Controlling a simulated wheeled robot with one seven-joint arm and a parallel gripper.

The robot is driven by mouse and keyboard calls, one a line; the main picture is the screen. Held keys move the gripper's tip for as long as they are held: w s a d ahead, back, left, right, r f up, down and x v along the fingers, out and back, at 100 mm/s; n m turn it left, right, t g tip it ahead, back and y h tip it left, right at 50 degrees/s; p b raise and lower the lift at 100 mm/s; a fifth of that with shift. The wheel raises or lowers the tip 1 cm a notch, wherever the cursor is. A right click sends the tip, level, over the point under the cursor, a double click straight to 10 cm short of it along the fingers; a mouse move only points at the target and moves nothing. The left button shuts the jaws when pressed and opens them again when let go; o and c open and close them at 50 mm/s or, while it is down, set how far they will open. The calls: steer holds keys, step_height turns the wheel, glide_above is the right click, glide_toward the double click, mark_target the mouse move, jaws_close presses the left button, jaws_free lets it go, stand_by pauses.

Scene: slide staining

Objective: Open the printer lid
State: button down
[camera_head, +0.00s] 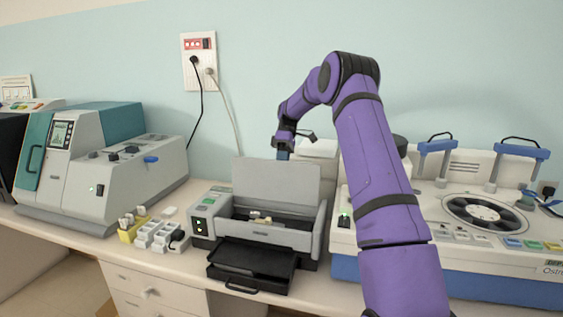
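The grey printer (262,234) stands on the counter in the middle of the view. Its lid (275,186) stands upright at the back, so the inside of the printer shows. A black tray (252,264) sticks out at the printer's front. My gripper (286,150) is at the top edge of the lid, right of its middle. Its lower end is partly hidden behind the lid, and I cannot tell whether it touches the lid. The fingers are too small and dark to tell whether they are open or shut.
My purple arm covers part of the white and blue staining machine (447,240) at the right. A grey and teal machine (110,165) stands at the left. Small blocks (157,234) lie left of the printer. Cords hang from a wall outlet (198,62) behind.

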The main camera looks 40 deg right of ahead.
steer(key=shift+f, duration=0.35)
steer(key=c, duration=1.2)
jaws_free()
steer(key=shift+r, duration=0.1)
steer(key=shift+r, duration=0.15)
steer(key=v, duration=1)
steer(key=shift+w+d+r, duration=0.2)
steer(key=shift+w, duration=0.05)
